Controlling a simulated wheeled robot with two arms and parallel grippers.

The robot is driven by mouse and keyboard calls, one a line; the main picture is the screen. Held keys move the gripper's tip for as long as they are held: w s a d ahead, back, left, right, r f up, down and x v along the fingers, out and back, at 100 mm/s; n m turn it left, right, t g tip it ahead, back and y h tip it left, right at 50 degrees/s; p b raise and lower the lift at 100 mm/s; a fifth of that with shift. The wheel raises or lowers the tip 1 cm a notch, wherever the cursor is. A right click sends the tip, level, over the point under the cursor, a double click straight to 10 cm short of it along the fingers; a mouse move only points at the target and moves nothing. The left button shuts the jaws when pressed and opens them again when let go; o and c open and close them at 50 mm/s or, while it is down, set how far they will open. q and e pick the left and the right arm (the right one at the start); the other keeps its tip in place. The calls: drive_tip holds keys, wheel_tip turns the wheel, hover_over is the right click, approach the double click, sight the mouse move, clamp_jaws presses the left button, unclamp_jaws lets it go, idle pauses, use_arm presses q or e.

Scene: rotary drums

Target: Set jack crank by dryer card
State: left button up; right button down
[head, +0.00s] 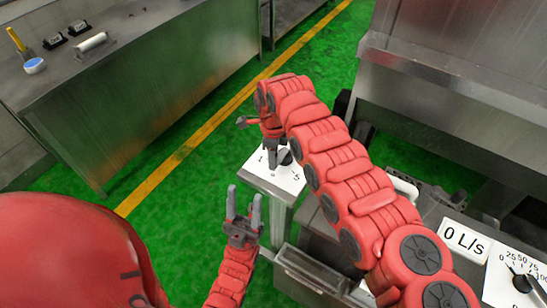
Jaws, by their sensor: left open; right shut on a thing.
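A white plate (261,173) numbered "1" and "5" tops a grey post beside the machine. A dark knob (285,157), which looks like the jack crank, stands on this plate. My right gripper (273,164) points down over the plate, shut at the knob, and its fingers and wrist hide part of the knob and scale. The knob's exact setting cannot be read. My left gripper (245,200) is open and empty, fingers pointing up, below and left of the plate. I cannot make out a dryer card.
A "0 L/s" sign (464,241) and a dial gauge (518,279) are at the lower right. Green floor (190,195) lies between, with a yellow line.

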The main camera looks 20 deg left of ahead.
drive_tip(key=c, duration=0.6)
unclamp_jaws()
wheel_tip(320, 180, up, 11)
drive_tip(key=b, duration=0.4)
drive_tip(key=shift+r, duration=0.1)
wheel_tip(320, 180, up, 6)
drive_tip(key=p, duration=0.1)
drive_tip(key=shift+r+p, duration=0.15)
drive_tip(key=shift+p, duration=0.15)
